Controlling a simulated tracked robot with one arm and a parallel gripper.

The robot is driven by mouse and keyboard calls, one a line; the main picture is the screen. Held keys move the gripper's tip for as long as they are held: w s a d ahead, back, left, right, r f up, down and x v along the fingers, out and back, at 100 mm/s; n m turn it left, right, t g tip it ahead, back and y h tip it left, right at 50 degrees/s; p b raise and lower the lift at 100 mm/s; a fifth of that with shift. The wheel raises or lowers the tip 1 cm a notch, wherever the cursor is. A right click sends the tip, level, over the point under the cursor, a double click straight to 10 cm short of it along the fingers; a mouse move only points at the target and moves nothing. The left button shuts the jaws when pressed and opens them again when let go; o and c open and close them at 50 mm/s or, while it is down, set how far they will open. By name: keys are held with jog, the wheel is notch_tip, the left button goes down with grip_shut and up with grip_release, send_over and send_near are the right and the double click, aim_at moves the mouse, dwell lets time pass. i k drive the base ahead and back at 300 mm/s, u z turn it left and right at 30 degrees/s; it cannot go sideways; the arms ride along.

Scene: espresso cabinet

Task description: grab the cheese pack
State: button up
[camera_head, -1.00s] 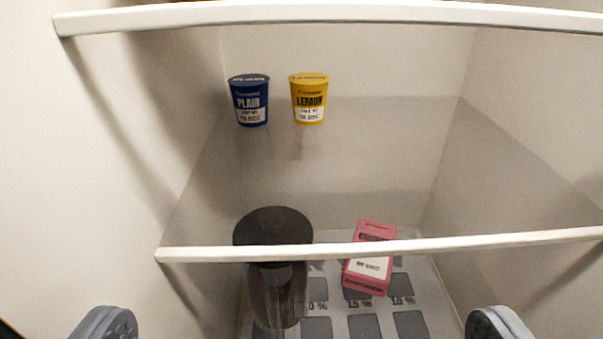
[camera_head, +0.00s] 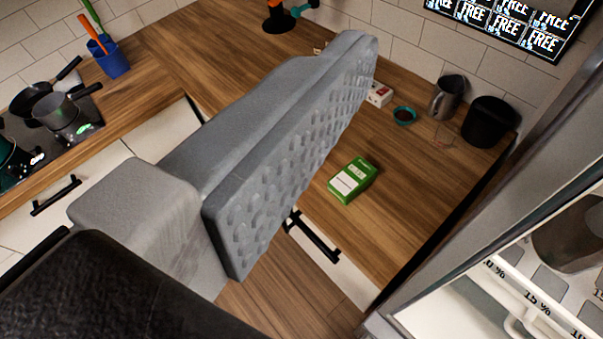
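A green pack (camera_head: 353,180) with a white label lies on the wooden counter, near its front edge. Its print is too small to read, so I cannot tell whether it is the cheese pack. One large grey finger of my gripper (camera_head: 290,160) crosses the middle of the view, left of the green pack in the picture. Its bumpy inner pad is bare, with nothing against it. The other finger is out of view. The gripper looks open and empty.
A small red and white box (camera_head: 379,94), a teal bowl (camera_head: 404,115), a metal mug (camera_head: 447,97) and a black container (camera_head: 489,122) stand farther back. A cabinet with a shelf (camera_head: 560,285) is at right. Pans (camera_head: 60,115) sit on the stove at left.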

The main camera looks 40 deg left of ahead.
aim_at(349, 182)
jog(key=u, duration=0.35)
jog(key=k, duration=1.3)
jog(key=u, duration=0.4)
jog(key=i, duration=0.6)
jog(key=u, duration=0.6)
jog(key=i, duration=1.15)
jog(key=z, duration=0.45)
